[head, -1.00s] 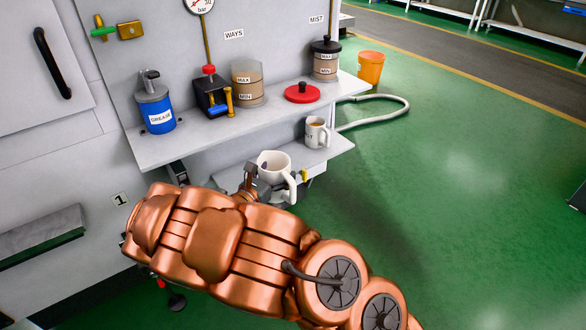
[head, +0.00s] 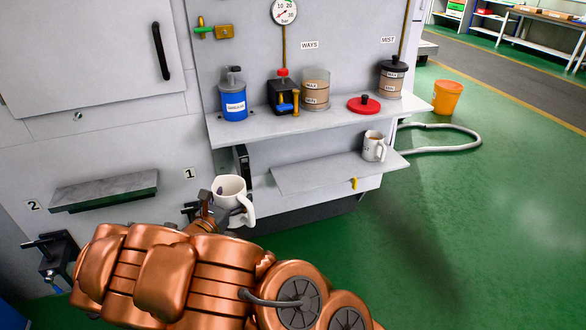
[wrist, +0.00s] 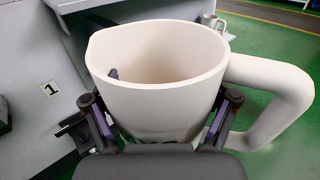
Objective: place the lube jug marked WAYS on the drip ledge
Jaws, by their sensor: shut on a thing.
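My gripper (wrist: 160,135) is shut on a white jug (head: 229,188) with a pouring lip and a large handle on the right. The jug is upright and held in the air; in the wrist view (wrist: 160,95) its inside looks empty but for a small dark purple shape at the left. No marking shows on the side I see. A lower ledge (head: 310,177) lies to its right, under the main shelf. A second light jug (head: 374,146) with partly legible lettering stands at that ledge's right end. Another grey ledge (head: 105,190) juts from the wall at left.
The main shelf (head: 330,118) holds a blue grease can (head: 233,97), a pump (head: 283,95), a clear reservoir (head: 316,90) under the WAYS label (head: 310,45), a red lid (head: 364,104) and a MIST reservoir (head: 393,78). A black clamp (head: 55,258) sits at lower left.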

